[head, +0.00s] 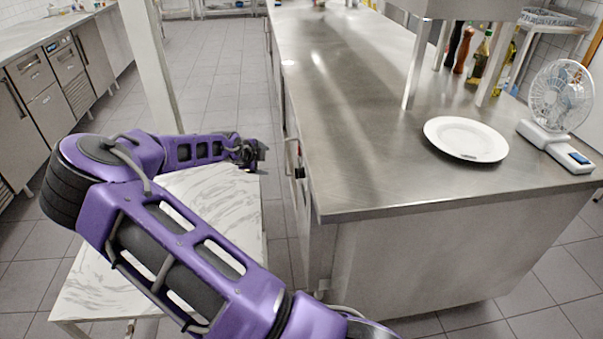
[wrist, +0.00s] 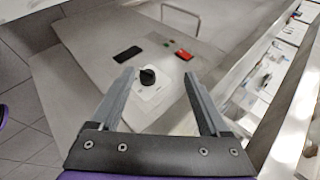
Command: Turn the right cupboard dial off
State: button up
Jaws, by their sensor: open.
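A black round dial (wrist: 148,76) on a white backing plate (wrist: 150,92) shows in the wrist view, on a pale steel panel. It lies ahead of my gripper (wrist: 159,76), between the two fingertips in the picture and nearer the left one. The fingers are spread with nothing held, and a gap to the dial seems to remain. In the head view my gripper (head: 258,153) is left of the steel cupboard's side, and a small dark knob (head: 299,173) shows on that side. The dial's pointer direction is too small to tell.
The panel also carries a black rectangle (wrist: 127,54) and a red part (wrist: 184,54). In the head view the steel counter (head: 385,170) bears a white plate (head: 466,138) and a fan (head: 560,100). A marble-topped table (head: 225,205) stands under my arm. A tiled aisle (head: 225,75) is clear beyond.

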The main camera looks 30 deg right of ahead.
jog(key=s+r+g, duration=0.1)
jog(key=s+r, duration=0.1)
jog(key=s, duration=0.3)
jog(key=b, duration=0.2)
send_near(298, 173)
jog(key=shift+n+g, duration=0.3)
jog(key=x, duration=0.9)
jog(key=shift+w, duration=0.3)
grip_shut()
